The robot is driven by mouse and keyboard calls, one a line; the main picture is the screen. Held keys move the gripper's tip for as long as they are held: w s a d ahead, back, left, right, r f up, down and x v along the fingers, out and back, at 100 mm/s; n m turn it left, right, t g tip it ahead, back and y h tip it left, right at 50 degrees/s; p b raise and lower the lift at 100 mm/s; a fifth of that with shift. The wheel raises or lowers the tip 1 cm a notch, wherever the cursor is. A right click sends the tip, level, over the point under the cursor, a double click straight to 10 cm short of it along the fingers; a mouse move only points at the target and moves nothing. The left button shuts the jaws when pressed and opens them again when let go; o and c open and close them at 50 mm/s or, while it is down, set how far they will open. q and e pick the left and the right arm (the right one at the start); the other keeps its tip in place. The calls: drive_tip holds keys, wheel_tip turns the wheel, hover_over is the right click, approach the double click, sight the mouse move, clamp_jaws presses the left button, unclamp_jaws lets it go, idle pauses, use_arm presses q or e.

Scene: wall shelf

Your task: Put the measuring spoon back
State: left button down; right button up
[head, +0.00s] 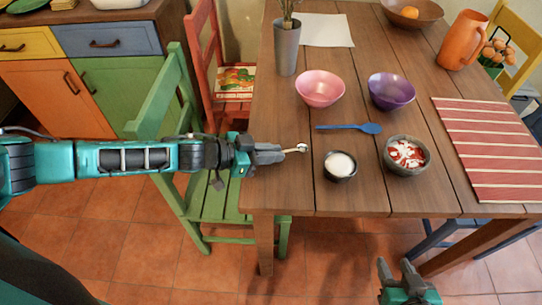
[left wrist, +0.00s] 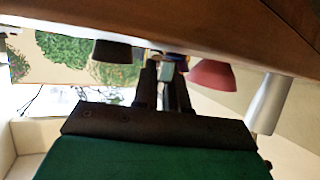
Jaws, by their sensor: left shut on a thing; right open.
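The small, light-coloured measuring spoon (head: 301,148) sticks out from the tips of my left gripper (head: 283,153), which is shut on it. My left gripper is over the left part of the table, left of and slightly beyond a small dark bowl of white powder (head: 341,164). The spoon is apart from that bowl. In the left wrist view the picture is upside down; the fingers of my left gripper (left wrist: 164,90) are close together, and the spoon is hard to make out. My right gripper (head: 398,272) is open and empty, below the table's front edge.
A blue spoon (head: 350,128), a pink bowl (head: 320,88), a purple bowl (head: 391,91) and a bowl of red and white food (head: 406,155) stand nearby. A grey vase (head: 286,50) is farther back. A striped mat (head: 490,145) lies right. A green chair (head: 215,205) stands under my left arm.

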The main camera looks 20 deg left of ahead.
use_arm(q)
drive_tip(key=shift+f, duration=0.3)
drive_tip(key=shift+f, duration=0.15)
drive_tip(key=c, duration=1.2)
unclamp_jaws()
drive_tip(key=shift+o, duration=0.2)
drive_tip(key=shift+a+r, duration=0.1)
drive_tip(key=shift+r, duration=0.2)
drive_tip(key=p+v, duration=0.1)
drive_tip(key=v, duration=1)
drive_tip(key=shift+s+a, duration=0.25)
drive_tip(key=shift+a, duration=0.05)
